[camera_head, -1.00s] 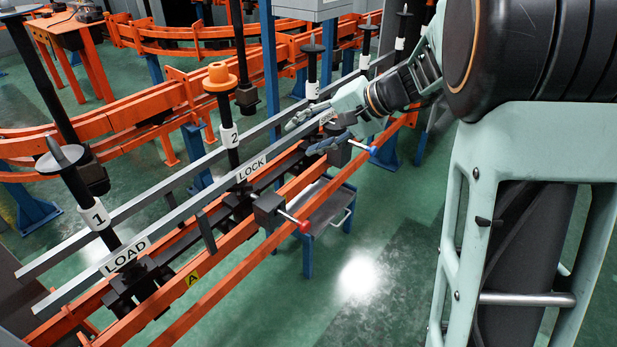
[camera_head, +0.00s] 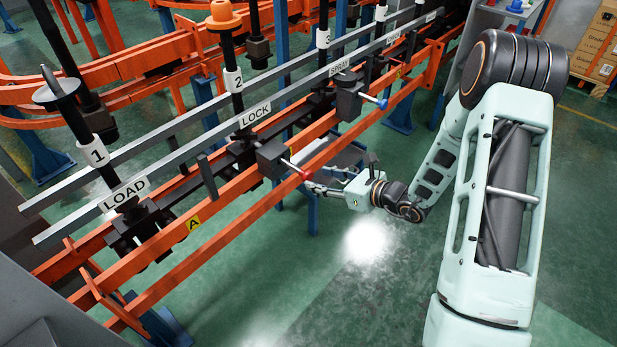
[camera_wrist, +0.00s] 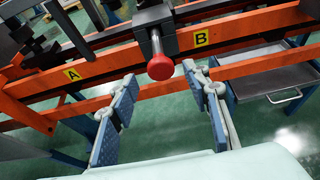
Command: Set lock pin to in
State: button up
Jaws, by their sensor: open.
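The lock pin shows as a silver rod with a red knob (camera_head: 305,174), sticking out of a dark block (camera_head: 272,157) on the orange rail below the LOCK label (camera_head: 254,115). In the wrist view the red knob (camera_wrist: 160,67) faces me at upper middle, with a short length of rod behind it. My gripper (camera_head: 318,187) is close to the knob in the head view. In the wrist view its two blue-padded fingers (camera_wrist: 165,100) are spread wide, one on each side below the knob. The gripper is open and empty, apart from the knob.
Orange rails (camera_head: 180,262) run along the station. A similar pin with a blue knob (camera_head: 383,103) is farther along under SPRAY. Spindle 1 (camera_head: 97,153) and spindle 2 (camera_head: 234,80) stand at left. A grey drawer (camera_wrist: 272,80) sits at right. The green floor on my side is clear.

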aim_at(310, 176)
jog(key=x, duration=0.5)
jog(key=shift+w+a+f, duration=0.2)
jog(key=shift+a, duration=0.05)
jog(key=shift+c, duration=0.7)
grip_shut()
jog(key=shift+b, duration=0.3)
